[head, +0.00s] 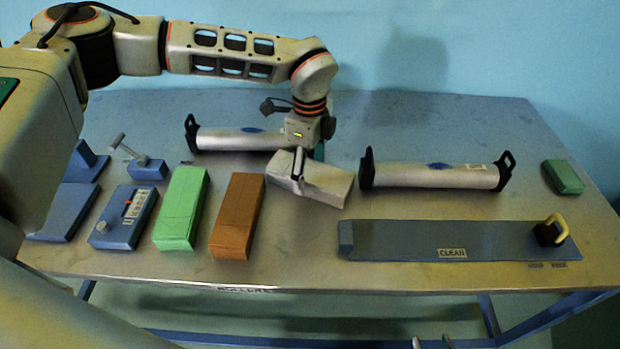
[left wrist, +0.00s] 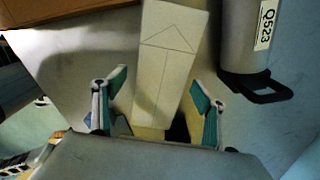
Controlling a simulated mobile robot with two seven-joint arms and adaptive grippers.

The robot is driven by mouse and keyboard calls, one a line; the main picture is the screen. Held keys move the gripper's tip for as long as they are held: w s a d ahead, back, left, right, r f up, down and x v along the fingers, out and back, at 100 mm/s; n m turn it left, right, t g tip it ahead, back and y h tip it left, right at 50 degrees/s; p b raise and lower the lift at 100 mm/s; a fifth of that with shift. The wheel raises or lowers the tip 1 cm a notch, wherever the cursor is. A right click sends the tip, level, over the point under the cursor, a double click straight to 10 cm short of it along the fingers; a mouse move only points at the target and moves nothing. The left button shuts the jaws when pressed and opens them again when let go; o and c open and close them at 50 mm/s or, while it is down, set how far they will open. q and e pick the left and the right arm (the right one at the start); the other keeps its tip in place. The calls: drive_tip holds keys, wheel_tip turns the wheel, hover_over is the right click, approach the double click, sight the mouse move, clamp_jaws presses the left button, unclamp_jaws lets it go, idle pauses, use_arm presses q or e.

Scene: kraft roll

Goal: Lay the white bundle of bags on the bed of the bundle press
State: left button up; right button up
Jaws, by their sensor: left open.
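The white bundle of bags (head: 328,184) lies on the table between the brown bundle and the right-hand roll. My left gripper (head: 298,172) points down at the bundle's left end. In the left wrist view the bundle (left wrist: 168,70) runs between the two spread fingers of my left gripper (left wrist: 158,108), with a gap on each side. A blue flat base with an upright (head: 68,205) stands at the table's left end, partly hidden by my arm; it may be the bundle press. Two small tips at the bottom edge may be my right gripper (head: 431,343).
A green bundle (head: 181,208), a brown bundle (head: 237,215), a blue device with dials (head: 122,217) and a blue lever device (head: 146,167) stand left. Two grey rolls (head: 240,139) (head: 430,176) lie behind. A blue strip marked CLEAN (head: 410,240) lies front right, a green block (head: 563,177) far right.

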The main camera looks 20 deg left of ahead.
use_arm(q)
wheel_tip(320, 180, down, 2)
drive_tip(key=shift+f, duration=0.2)
drive_tip(key=shift+r, duration=0.1)
drive_tip(key=c, duration=1.5)
drive_tip(key=shift+w, duration=0.1)
drive_tip(key=shift+c, duration=0.3)
